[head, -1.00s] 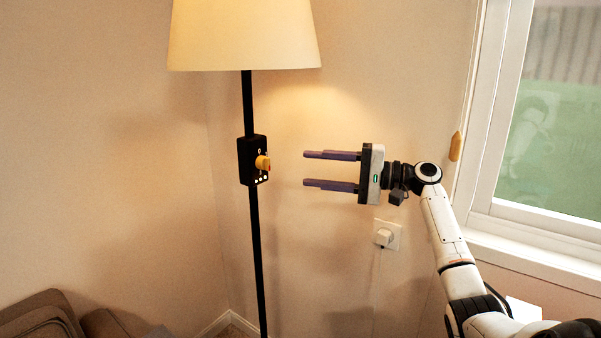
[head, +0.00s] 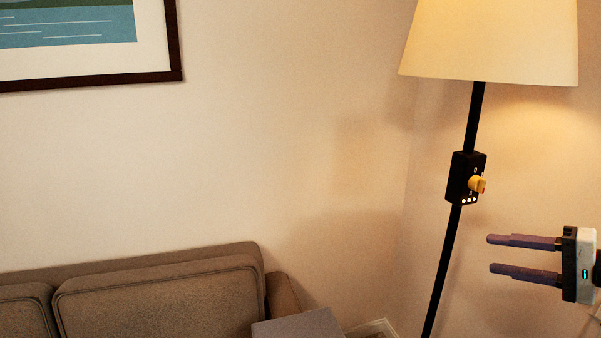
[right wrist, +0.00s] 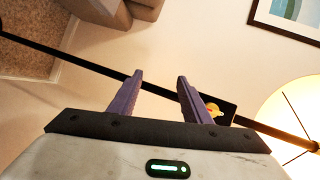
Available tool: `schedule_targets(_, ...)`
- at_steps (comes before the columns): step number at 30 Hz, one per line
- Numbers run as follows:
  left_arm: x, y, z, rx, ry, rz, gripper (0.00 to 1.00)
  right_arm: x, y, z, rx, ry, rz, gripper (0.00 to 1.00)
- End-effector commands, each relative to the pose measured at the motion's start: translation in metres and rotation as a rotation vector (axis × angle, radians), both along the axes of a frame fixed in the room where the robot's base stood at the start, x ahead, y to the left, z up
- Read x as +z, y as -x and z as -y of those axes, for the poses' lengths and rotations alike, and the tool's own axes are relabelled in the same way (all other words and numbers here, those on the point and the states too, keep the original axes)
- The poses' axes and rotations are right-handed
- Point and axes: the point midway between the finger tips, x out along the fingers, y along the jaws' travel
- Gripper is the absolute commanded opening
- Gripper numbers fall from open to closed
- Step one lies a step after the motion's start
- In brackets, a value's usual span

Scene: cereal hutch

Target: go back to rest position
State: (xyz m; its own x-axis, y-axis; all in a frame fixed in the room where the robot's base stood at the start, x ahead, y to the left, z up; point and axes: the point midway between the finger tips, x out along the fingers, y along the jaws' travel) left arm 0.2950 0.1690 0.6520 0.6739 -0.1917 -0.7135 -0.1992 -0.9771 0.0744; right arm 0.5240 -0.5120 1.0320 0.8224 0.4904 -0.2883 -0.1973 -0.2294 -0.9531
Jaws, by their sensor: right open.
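My right gripper (head: 525,257) is at the lower right of the head view. Its two purple fingers are apart, with nothing between them. It is to the right of the floor lamp's black pole (head: 446,262) and lower than the black control box (head: 466,178) with its yellow knob (head: 478,184). In the right wrist view the open fingers (right wrist: 158,88) point toward the pole, and the box (right wrist: 222,112) is partly hidden behind the right finger. My left gripper is in neither view.
The lit lampshade (head: 490,40) is at the upper right. A brown sofa (head: 160,300) stands at the lower left, with a grey flat-topped piece (head: 300,326) beside it. A framed picture (head: 175,40) hangs at the upper left. The wall between is bare.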

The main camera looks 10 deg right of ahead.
Motion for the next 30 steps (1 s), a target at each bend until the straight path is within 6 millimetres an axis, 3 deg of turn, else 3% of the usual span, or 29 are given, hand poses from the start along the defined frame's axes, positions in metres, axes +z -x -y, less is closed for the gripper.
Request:
schedule_targets(1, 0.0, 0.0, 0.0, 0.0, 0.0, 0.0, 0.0, -0.034, 0.004, -0.021, 0.035, 0.069, -0.059, 0.44)
schedule_targets(3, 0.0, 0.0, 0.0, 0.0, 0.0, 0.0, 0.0, -0.076, 0.012, -0.045, 0.083, 0.169, -0.131, 0.44)
schedule_targets(8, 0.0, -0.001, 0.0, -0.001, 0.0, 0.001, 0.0, -0.164, 0.046, -0.1, 0.222, 0.409, -0.271, 0.44)
schedule_targets(12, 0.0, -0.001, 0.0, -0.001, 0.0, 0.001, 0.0, -0.231, 0.094, -0.152, 0.376, 0.63, -0.363, 0.44)
schedule_targets(15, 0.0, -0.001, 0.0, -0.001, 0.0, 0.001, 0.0, -0.267, 0.137, -0.192, 0.499, 0.796, -0.4, 0.44)
schedule_targets(20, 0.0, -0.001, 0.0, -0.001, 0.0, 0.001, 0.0, -0.287, 0.196, -0.241, 0.646, 1.012, -0.404, 0.44)
schedule_targets(24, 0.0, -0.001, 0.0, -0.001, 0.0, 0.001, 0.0, -0.283, 0.226, -0.265, 0.707, 1.127, -0.386, 0.44)
schedule_targets(30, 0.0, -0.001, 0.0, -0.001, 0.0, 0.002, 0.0, -0.265, 0.257, -0.287, 0.743, 1.237, -0.362, 0.44)
